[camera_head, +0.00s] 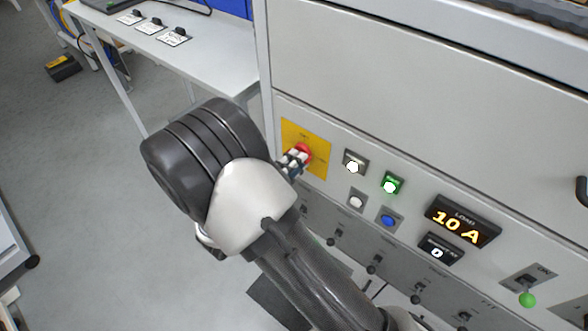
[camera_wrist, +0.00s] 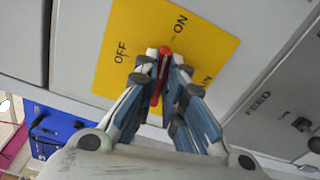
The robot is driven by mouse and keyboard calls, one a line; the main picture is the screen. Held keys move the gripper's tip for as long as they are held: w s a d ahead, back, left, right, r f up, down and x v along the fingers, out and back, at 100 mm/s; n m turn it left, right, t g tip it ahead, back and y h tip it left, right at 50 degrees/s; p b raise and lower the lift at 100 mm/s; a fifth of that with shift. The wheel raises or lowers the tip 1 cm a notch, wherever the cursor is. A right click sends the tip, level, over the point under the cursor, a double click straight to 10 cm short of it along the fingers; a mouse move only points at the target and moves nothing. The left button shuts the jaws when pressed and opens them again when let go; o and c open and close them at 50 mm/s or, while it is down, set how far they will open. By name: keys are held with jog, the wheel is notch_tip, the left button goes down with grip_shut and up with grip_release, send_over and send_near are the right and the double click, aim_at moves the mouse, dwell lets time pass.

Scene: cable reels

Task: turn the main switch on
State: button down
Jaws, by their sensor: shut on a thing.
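The main switch is a red handle (camera_head: 303,151) on a yellow plate (camera_head: 293,131) on the grey cabinet front. In the wrist view the red handle (camera_wrist: 162,75) stands between the fingers, its upper end close to the mark by ON. The yellow plate (camera_wrist: 205,48) shows OFF at left, ON at upper right and another word partly hidden. My gripper (camera_head: 294,160) is at the switch, shut on the handle.
Right of the switch are a bright white lamp (camera_head: 353,167), a lit green lamp (camera_head: 391,185), a blue button (camera_head: 388,221) and a LOAD display (camera_head: 461,221) reading 10 A. Small toggle levers line the panel below. A white table (camera_head: 205,60) stands at the back left, with open floor before it.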

jog(key=shift+f+m+b, duration=0.1)
jog(key=shift+m+b, duration=1)
jog(key=c, duration=1.7)
grip_release()
jog(key=v, duration=1.2)
